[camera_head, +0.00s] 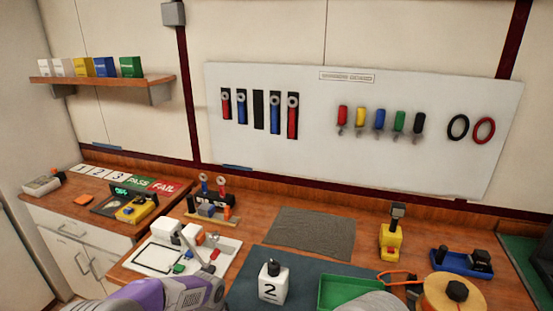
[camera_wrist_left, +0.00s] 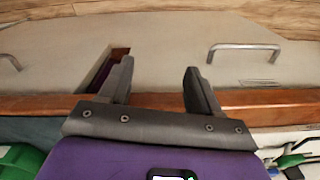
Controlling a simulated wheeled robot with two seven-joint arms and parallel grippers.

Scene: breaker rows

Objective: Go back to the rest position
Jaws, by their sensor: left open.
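My left gripper (camera_wrist_left: 158,78) shows in the left wrist view with its two dark fingers apart and nothing between them. Beyond the fingers are the wooden counter edge (camera_wrist_left: 258,99) and a pale cabinet front (camera_wrist_left: 160,42). In the head view, my purple and grey left arm comes in at the bottom left; its fingers cannot be made out there. My right gripper is in neither view.
A white block marked 2 (camera_head: 272,284) stands on a dark mat, beside a green tray (camera_head: 350,291). A white tray with a device (camera_head: 172,245) is close behind my left arm. A yellow tool (camera_head: 390,242) and blue tray (camera_head: 459,263) stand right. A metal handle (camera_wrist_left: 244,48) juts from the cabinet.

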